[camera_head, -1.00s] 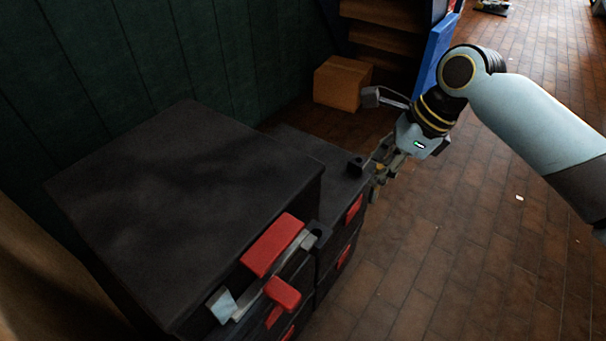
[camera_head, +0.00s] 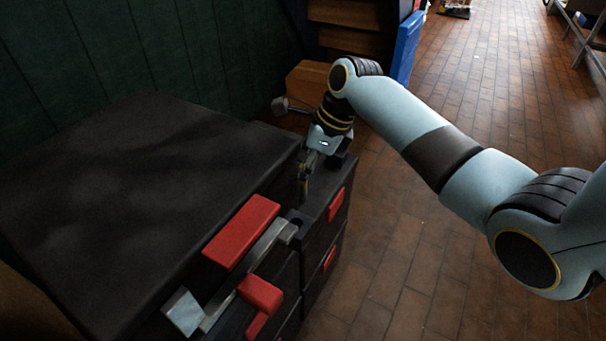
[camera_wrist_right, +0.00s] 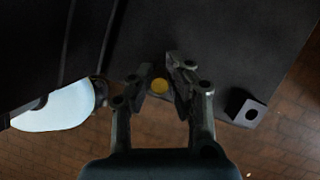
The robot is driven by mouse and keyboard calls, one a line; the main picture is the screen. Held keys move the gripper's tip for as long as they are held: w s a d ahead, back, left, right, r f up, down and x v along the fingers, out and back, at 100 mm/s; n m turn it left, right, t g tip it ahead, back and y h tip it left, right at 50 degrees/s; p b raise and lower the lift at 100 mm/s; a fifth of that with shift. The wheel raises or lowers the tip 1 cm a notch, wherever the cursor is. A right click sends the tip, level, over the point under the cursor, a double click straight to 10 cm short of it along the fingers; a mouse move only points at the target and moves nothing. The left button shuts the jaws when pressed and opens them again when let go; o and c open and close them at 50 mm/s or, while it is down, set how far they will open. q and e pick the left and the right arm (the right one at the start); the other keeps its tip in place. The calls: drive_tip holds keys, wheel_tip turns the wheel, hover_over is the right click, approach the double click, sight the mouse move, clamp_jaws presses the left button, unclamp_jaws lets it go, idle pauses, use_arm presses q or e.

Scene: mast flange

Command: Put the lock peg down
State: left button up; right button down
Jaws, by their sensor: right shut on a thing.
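My left gripper is not in view.
The taller dark cabinet (camera_head: 150,190) has red handles (camera_head: 241,233) and a grey metal bar (camera_head: 235,285) along its front. A small black block with a hole (camera_wrist_right: 250,112) stands on the lower cabinet's top. A cardboard box (camera_head: 306,82) lies behind. The brick floor at right is open.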

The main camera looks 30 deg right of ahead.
drive_tip(key=c, duration=1.7)
unclamp_jaws()
drive_tip(key=o, duration=0.4)
drive_tip(key=p+v, duration=0.6)
drive_tip(key=v, duration=0.6)
drive_tip(key=s+d+f+n+g+h, duration=0.15)
drive_tip(key=s+f+n, duration=0.35)
drive_tip(key=s+f, duration=0.65)
drive_tip(key=s+d+f+n+h, duration=0.25)
drive_tip(key=s+f+n, duration=0.3)
drive_tip(key=f, duration=1.05)
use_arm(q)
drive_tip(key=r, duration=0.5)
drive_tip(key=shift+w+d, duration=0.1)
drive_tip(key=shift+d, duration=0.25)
use_arm(e)
drive_tip(key=s+f+n, duration=0.4)
drive_tip(key=s+n, duration=0.1)
drive_tip(key=s, duration=0.5)
drive_tip(key=s+a+f+n, duration=0.1)
drive_tip(key=s+f+n, duration=0.2)
drive_tip(key=s, duration=0.8)
drive_tip(key=s+a+f+n, duration=0.1)
drive_tip(key=s+f+n, duration=0.3)
drive_tip(key=s+n, duration=0.3)
drive_tip(key=shift+s+f+g+h, duration=0.15)
drive_tip(key=shift+s+f+g, duration=0.05)
drive_tip(key=shift+s, duration=0.85)
drive_tip(key=shift+s+f+g+h, duration=0.15)
drive_tip(key=shift+s, duration=0.9)
